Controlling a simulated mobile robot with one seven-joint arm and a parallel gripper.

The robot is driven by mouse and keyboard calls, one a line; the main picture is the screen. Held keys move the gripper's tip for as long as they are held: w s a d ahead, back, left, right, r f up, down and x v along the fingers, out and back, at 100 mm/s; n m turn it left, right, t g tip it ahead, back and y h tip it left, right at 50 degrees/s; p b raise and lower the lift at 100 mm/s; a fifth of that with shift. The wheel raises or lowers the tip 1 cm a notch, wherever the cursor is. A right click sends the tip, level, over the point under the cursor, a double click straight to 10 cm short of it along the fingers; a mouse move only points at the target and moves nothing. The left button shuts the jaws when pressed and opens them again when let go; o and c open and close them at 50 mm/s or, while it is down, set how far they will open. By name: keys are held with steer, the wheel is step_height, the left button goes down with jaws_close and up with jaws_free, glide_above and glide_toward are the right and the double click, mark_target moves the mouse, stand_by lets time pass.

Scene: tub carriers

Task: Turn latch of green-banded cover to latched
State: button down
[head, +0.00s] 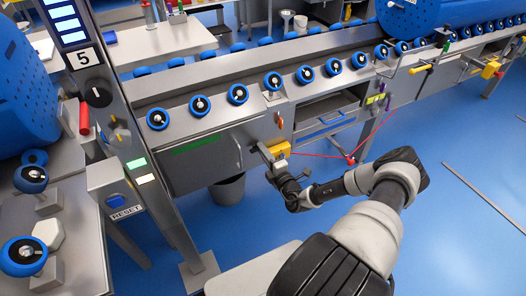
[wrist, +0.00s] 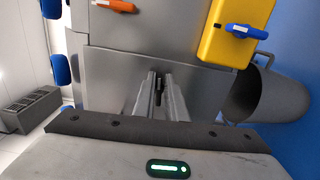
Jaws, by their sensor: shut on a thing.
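The green-banded cover (head: 195,168) is a grey metal panel on the front of the conveyor bench, with a green band along its upper part. My gripper (head: 264,150) is at the right end of this cover, beside a yellow box. In the wrist view, my gripper's two fingers (wrist: 159,95) are close together on a small dark piece, the latch (wrist: 158,86), in front of a grey metal face. The fingers hide most of the latch, so its angle cannot be told. The green band does not show in the wrist view.
The yellow box (head: 279,148) with a blue handle (wrist: 240,31) is close to my gripper. An orange handle (wrist: 115,5) is above. A grey bucket (head: 227,189) stands below the cover. A red cord (head: 318,156) runs to the right.

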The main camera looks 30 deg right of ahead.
steer(key=shift+a+f, duration=0.15)
steer(key=shift+a, duration=0.3)
stand_by(3.6)
stand_by(0.5)
steer(key=c, duration=1.8)
jaws_free()
steer(key=shift+d+m, duration=0.15)
steer(key=shift+m, duration=0.15)
steer(key=shift+d, duration=0.1)
steer(key=s+p, duration=0.3)
steer(key=s, duration=1.4)
steer(key=shift+s+d, duration=0.2)
steer(key=shift+d, duration=0.1)
